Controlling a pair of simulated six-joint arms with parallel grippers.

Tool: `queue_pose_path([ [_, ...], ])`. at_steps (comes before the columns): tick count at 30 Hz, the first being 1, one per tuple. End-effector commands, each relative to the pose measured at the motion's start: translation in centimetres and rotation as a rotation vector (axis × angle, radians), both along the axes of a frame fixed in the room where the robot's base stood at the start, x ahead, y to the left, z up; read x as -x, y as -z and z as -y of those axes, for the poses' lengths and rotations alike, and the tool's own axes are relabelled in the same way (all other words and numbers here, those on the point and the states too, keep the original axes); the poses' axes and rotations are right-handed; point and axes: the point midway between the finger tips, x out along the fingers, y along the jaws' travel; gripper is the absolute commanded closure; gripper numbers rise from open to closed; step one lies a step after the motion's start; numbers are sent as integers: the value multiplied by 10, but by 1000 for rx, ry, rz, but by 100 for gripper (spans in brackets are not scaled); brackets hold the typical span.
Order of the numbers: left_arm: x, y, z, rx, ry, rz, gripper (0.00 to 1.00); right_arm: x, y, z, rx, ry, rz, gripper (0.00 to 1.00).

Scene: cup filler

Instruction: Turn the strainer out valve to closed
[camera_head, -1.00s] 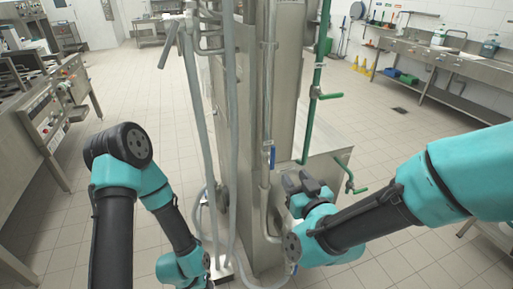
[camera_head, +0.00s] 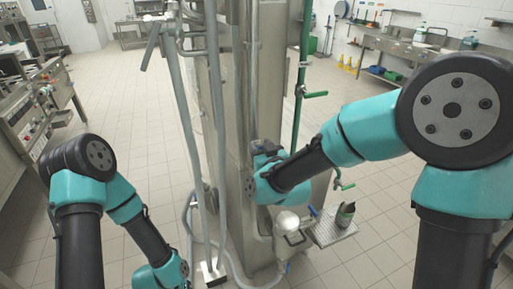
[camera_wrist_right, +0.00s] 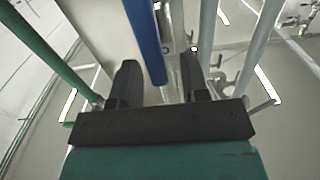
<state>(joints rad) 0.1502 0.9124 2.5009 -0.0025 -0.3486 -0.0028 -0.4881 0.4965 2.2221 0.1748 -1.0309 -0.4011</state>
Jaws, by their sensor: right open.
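A blue valve handle (camera_wrist_right: 143,40) shows in the right wrist view, long and narrow, running from the top edge down between my fingers. My right gripper (camera_wrist_right: 160,78) is open, with one dark finger on each side of the handle's lower end. I cannot tell whether either finger touches it. In the head view my right gripper (camera_head: 266,149) is at the front of the steel column, and my arm hides the handle there. No label naming the valve is readable. My left arm is at the lower left, its gripper out of frame.
Grey pipes (camera_head: 182,110) stand left of the steel column (camera_head: 231,100). A green pipe with a green handle (camera_head: 315,94) stands right of it. Below my right wrist are a metal vessel (camera_head: 289,228) and a small shelf (camera_head: 333,232) with a dark container (camera_head: 345,213).

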Motion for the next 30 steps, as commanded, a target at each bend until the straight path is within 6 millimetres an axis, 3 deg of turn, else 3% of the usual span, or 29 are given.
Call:
queue_pose_path([
  [9,0,0,0,0,0,0,57,-2,0,0,0,1,0,58],
  [22,0,0,0,0,0,0,57,-2,0,0,0,1,0,100],
  [30,0,0,0,0,0,0,57,-2,0,0,0,1,0,100],
])
